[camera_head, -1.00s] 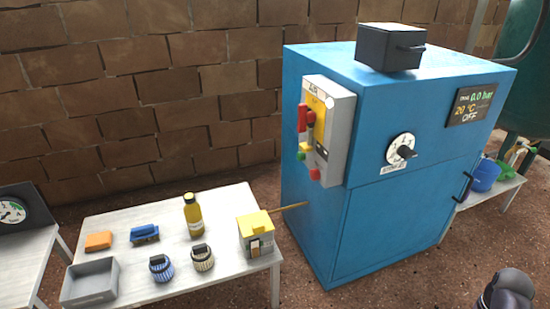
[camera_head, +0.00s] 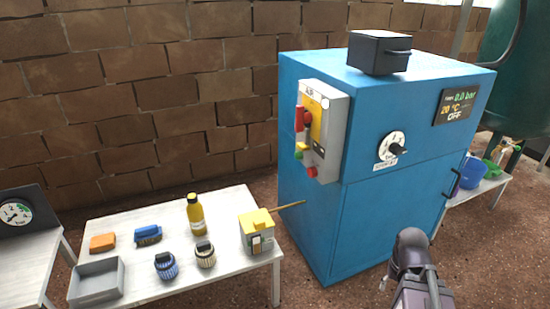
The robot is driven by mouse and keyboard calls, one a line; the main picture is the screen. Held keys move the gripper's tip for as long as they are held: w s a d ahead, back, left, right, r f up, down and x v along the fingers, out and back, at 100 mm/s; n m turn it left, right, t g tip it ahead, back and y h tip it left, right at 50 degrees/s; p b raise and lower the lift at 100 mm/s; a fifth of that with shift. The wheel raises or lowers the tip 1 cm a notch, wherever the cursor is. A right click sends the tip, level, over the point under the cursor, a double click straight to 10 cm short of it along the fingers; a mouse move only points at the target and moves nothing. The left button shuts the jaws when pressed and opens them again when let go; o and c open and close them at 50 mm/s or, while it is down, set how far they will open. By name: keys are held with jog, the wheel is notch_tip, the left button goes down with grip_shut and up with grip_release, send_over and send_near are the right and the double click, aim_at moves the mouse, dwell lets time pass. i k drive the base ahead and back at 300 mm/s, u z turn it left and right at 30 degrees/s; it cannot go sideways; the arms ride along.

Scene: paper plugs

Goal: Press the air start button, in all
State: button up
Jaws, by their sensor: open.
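On the box are a red lever-like part (camera_head: 300,118), a small green button (camera_head: 299,154) low on the left edge and a red button (camera_head: 312,172) at the bottom. I cannot tell from any lettering which is the air start button. Part of my arm rises at the lower right, apart from the cabinet; my gripper's fingers do not show.
A white table (camera_head: 222,270) with bottle, jars and tray stands left. Bare ground lies before the cabinet.

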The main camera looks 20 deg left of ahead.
aim_at(298, 156)
jog(key=u, duration=0.95)
jog(key=i, duration=0.45)
jog(key=z, duration=0.05)
jog(key=k, duration=0.6)
jog(key=z, duration=0.15)
jog(key=i, duration=0.55)
